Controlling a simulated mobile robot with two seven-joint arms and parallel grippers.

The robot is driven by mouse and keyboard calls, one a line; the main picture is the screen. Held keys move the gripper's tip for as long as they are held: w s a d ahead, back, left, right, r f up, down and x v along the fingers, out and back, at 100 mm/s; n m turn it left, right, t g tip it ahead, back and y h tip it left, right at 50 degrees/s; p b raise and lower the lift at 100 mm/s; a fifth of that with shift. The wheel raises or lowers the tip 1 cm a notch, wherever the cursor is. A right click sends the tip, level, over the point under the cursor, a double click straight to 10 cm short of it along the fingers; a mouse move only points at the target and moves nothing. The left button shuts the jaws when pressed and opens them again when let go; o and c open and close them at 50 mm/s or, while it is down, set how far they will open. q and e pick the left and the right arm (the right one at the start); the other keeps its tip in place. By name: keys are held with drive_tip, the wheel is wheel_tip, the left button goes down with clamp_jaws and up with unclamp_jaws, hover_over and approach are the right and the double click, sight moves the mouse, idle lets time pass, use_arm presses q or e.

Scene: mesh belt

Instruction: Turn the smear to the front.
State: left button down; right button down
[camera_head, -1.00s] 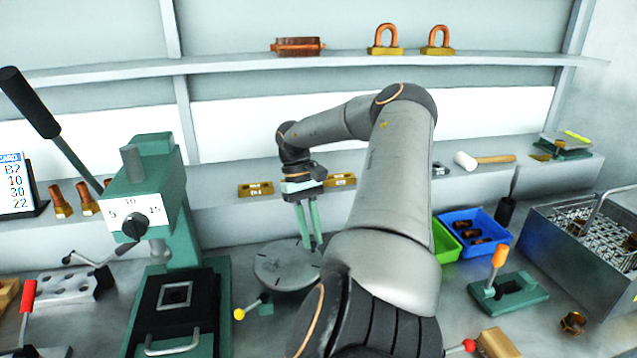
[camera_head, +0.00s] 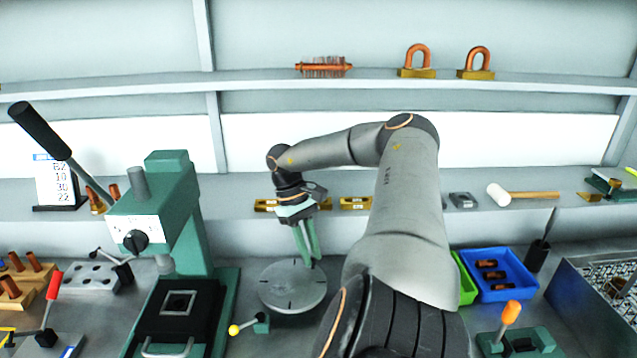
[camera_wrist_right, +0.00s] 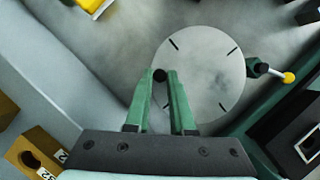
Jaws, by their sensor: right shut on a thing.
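A round grey turntable disc (camera_head: 292,288) with short dark slots lies flat on the bench, right of the green press. It also shows in the wrist view (camera_wrist_right: 210,85). My right gripper (camera_head: 309,261) reaches down to its back edge. In the wrist view the right gripper (camera_wrist_right: 161,80) is shut on a small black knob (camera_wrist_right: 160,75) near the disc's rim. I cannot make out a clear smear on the disc; the fingers cover part of the rim. My left gripper is out of view.
A yellow-tipped lever on a green block (camera_head: 260,323) stands at the disc's front left. The green press (camera_head: 185,225) is to the left. A blue bin (camera_head: 500,291) is to the right, beyond my arm. A low ledge with brass blocks (camera_head: 355,203) runs behind.

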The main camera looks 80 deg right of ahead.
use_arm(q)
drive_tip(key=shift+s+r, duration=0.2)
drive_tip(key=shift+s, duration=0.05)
use_arm(e)
drive_tip(key=shift+w+f+n, duration=0.1)
drive_tip(key=shift+w+n, duration=0.1)
drive_tip(key=shift+n, duration=0.1)
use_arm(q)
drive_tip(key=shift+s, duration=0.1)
use_arm(e)
drive_tip(key=c, duration=0.8)
unclamp_jaws()
use_arm(q)
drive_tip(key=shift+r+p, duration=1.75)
drive_tip(key=shift+p, duration=0.15)
use_arm(e)
drive_tip(key=shift+v, duration=3.75)
